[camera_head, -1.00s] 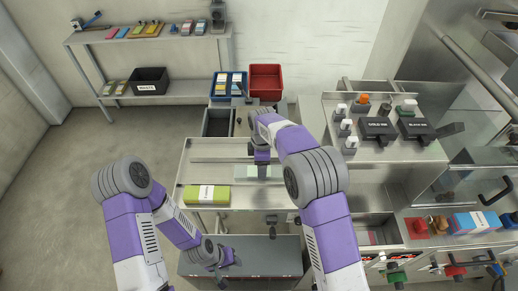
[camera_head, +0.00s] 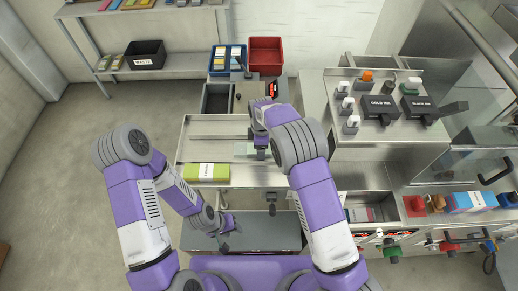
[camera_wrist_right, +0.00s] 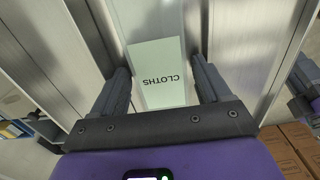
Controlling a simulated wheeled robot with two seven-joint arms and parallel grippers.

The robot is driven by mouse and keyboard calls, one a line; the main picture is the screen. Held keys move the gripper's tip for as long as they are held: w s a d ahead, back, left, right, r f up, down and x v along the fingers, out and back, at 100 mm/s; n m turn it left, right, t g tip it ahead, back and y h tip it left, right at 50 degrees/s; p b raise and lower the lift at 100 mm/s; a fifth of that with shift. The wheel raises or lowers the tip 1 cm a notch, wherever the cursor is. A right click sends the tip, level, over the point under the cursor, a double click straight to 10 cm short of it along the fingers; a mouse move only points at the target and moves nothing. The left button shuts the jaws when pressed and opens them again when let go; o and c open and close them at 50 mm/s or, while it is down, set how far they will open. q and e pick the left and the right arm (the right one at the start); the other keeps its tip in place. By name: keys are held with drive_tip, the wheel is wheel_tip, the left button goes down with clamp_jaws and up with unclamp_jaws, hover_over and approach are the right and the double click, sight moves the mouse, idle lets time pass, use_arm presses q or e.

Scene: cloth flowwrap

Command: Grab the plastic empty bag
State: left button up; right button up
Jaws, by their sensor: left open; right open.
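A flat pale, clear-looking bag with a "CLOTHS" label lies on the metal bench; I take it as the plastic bag. It shows in the right wrist view (camera_wrist_right: 155,18) between the fingers and in the head view (camera_head: 242,149), partly hidden by my right gripper. My right gripper (camera_head: 262,153) is open above it, with the fingers on either side of the bag in the wrist view (camera_wrist_right: 159,68). I cannot tell whether they touch it. My left gripper (camera_head: 230,226) is open and empty, low in front of the bench by the grey cabinet.
A green pack (camera_head: 206,172) with a white label lies left on the bench (camera_head: 215,130). The ink station (camera_head: 385,105) and machine stand to the right.

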drive_tip(key=shift+c, duration=0.2)
drive_tip(key=c, duration=0.8)
drive_tip(key=shift+o, duration=0.2)
